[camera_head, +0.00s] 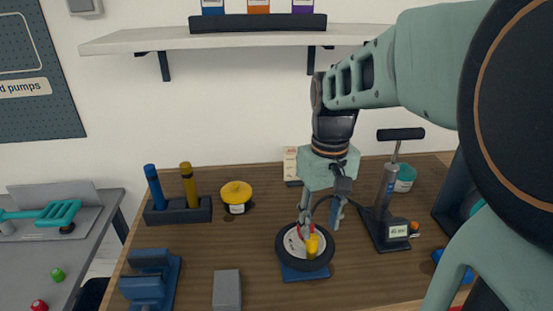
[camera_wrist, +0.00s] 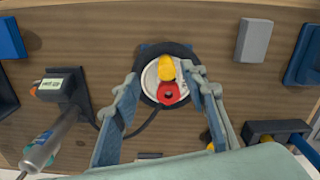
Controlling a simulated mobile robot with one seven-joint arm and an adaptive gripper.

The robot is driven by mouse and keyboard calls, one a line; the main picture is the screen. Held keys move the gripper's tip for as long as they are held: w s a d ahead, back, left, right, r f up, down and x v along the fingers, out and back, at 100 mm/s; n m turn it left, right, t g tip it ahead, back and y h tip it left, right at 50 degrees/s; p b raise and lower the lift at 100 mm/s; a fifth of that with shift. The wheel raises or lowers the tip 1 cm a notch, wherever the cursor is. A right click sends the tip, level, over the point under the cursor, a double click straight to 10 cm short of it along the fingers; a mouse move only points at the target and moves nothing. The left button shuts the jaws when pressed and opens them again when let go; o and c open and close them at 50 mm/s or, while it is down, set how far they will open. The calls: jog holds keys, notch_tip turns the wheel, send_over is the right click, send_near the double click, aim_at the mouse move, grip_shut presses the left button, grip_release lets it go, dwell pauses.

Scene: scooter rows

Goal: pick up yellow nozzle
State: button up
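The yellow nozzle (camera_head: 312,245) rests at the hub of a small black-tyred wheel (camera_head: 284,260) on the workbench. In the wrist view the yellow nozzle (camera_wrist: 166,68) lies against the pale hub, beside a red round piece with a dark centre (camera_wrist: 171,93). My gripper (camera_head: 320,213) points down over the wheel. In the wrist view my gripper (camera_wrist: 161,82) is open and empty, its fingers on either side of the hub. The fingers partly cover the tyre; contact with it is unclear.
A floor pump (camera_head: 389,210) stands right of the wheel, its dark hose running to the wheel area. A yellow-lidded pot (camera_head: 236,195) and a rack with blue and yellow handles (camera_head: 178,211) stand left. A grey block (camera_head: 227,289) lies front left. A shelf (camera_head: 230,38) hangs above.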

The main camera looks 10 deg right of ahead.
aim_at(313, 237)
jog(key=f, duration=0.3)
jog(key=a+f, duration=0.1)
jog(key=f, duration=0.1)
jog(key=shift+w, duration=0.25)
jog(key=shift+f, duration=0.5)
grip_shut()
